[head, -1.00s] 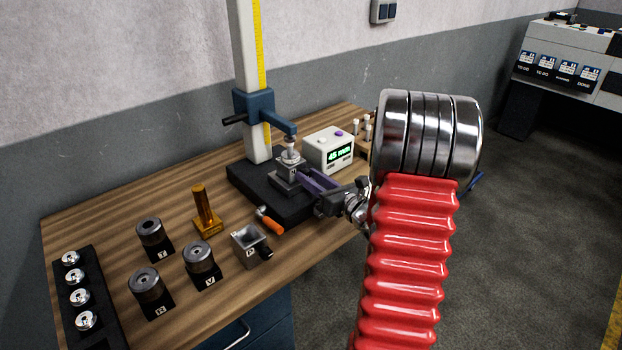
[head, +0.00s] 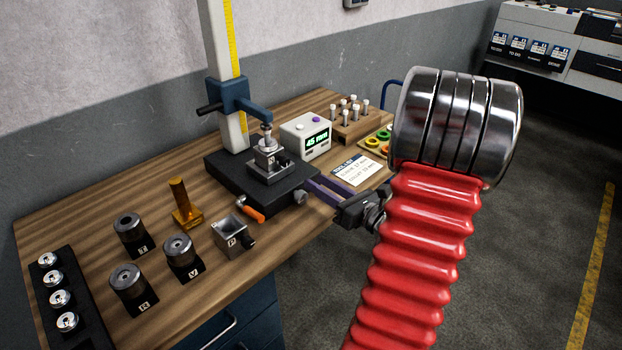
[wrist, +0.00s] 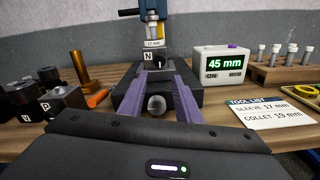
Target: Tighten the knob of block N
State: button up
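Block N (head: 268,160) is a grey metal block on the black base of the height stand, below the stand's blue arm. Its letter N faces me in the wrist view (wrist: 149,56), with a small dark knob (wrist: 160,62) beside the letter. A pale part with a 17 mm label (wrist: 154,44) stands in its top. My gripper (head: 313,184) is to the right of the block, apart from it. In the wrist view its two purple fingers (wrist: 156,84) are spread and empty, pointing toward the block. The knob is too small to judge its tightness.
The black base (head: 228,174) has a round silver knob (wrist: 157,104) at its front and an orange-handled tool (head: 250,211) beside it. The display box (head: 306,136) reads 45 mm. Block P (head: 232,235), other lettered blocks and a brass post (head: 184,205) stand left. A tool list card (head: 354,171) lies right.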

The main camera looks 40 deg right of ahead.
jog(key=shift+s, duration=0.85)
